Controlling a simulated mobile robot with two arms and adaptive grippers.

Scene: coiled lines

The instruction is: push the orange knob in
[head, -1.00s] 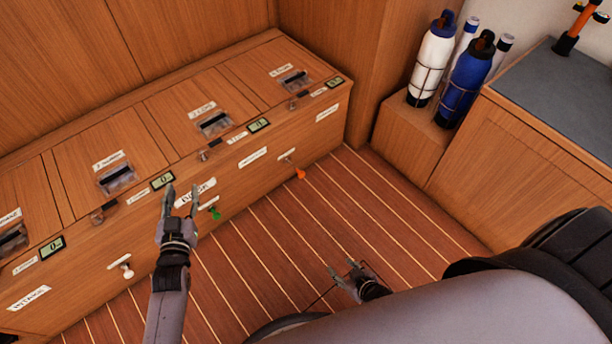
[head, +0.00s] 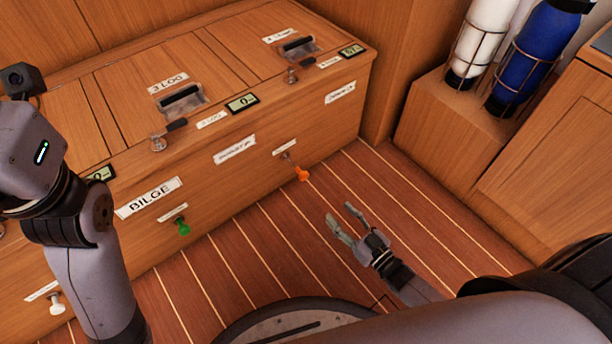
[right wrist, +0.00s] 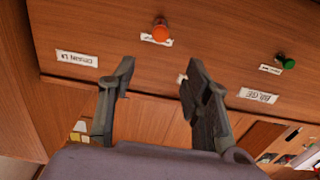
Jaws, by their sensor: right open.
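The orange knob (head: 302,174) sticks out on a stem from the front of the wooden bench, low down and right of the green knob (head: 183,227). It also shows in the right wrist view (right wrist: 160,33), upside down, beyond my fingertips. My right gripper (head: 342,220) is open and empty, to the right of and nearer than the orange knob, with a gap between them. In the right wrist view its two fingers (right wrist: 158,75) stand apart. My left arm is at the left edge of the head view; its gripper fingers are not in view.
A white knob (head: 56,304) is at lower left on the bench front (head: 230,185). Bench lids carry latches and small displays. Blue (head: 535,55) and white (head: 485,40) bottles stand in wire holders at the upper right. The striped floor (head: 400,185) before the bench is clear.

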